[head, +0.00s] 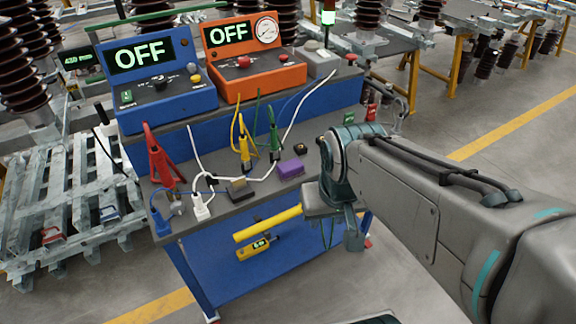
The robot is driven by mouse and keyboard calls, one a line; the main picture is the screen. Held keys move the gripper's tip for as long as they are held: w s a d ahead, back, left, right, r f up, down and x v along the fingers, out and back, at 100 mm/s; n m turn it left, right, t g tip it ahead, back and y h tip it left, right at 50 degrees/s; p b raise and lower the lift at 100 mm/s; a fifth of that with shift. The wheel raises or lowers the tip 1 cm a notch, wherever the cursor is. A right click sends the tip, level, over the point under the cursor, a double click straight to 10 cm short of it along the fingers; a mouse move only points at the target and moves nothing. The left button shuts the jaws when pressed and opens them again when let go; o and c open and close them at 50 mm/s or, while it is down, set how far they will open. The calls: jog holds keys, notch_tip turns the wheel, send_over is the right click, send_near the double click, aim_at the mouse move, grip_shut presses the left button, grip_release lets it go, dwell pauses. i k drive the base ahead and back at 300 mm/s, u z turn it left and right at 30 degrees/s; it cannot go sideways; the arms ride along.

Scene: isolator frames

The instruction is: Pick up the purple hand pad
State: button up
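The purple hand pad (290,169) is a small block lying on the grey worktop of the blue bench. It sits near the front edge, right of the green clamp. My gripper (328,222) hangs at the end of my arm, in front of the bench's front edge, to the right of and nearer than the pad. It appears apart from the pad. My arm's wrist hides part of the gripper, and its fingers are too small and dark to read as open or shut.
Red (160,160), yellow (244,142) and green clamps (274,135) with cables crowd the worktop left of the pad. A dark block (240,190) lies nearby. Blue (155,78) and orange consoles (252,60) stand behind. A yellow tube (267,223) is at the bench front.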

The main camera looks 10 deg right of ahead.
aim_at(290, 170)
jog(key=k, duration=0.35)
jog(key=u, duration=1)
jog(key=i, duration=1)
jog(key=z, duration=2.1)
